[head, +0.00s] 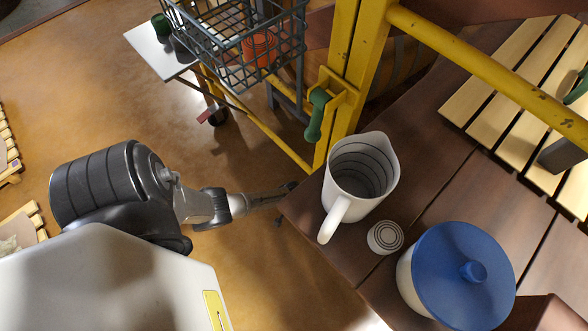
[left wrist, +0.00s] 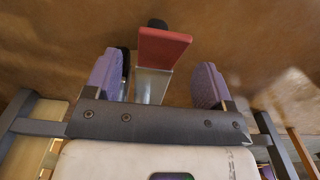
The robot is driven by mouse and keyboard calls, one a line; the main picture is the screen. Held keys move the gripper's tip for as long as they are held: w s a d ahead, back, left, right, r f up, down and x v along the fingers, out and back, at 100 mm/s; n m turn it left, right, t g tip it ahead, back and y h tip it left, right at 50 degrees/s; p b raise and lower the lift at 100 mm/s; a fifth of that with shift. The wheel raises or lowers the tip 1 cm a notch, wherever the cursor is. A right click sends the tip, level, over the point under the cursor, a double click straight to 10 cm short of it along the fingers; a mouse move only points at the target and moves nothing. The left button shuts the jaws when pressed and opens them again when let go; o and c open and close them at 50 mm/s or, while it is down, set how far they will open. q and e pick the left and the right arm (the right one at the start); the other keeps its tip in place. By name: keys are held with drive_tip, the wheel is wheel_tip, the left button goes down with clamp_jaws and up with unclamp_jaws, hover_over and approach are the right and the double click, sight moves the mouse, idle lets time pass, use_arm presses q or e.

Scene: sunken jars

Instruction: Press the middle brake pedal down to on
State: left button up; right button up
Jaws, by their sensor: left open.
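A red pedal plate (left wrist: 164,46) on a pale metal lever shows in the left wrist view, with a dark knob-like end above it. The lever lies between the two purple-padded fingers of my left gripper (left wrist: 156,76), nearer the left finger. The fingers are apart and hold nothing; I cannot tell whether they touch the pedal. My right gripper is not seen.
A yellow post (head: 356,60) with a green handle (head: 317,114) stands beyond. A wire basket (head: 228,45) stands at the top. Floor is open left of the table.

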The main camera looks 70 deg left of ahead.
use_arm(q)
drive_tip(key=shift+f+b, duration=1.15)
drive_tip(key=shift+f, duration=0.7)
drive_tip(key=shift+c, duration=0.2)
drive_tip(key=c, duration=1.2)
drive_tip(key=shift+c, duration=0.2)
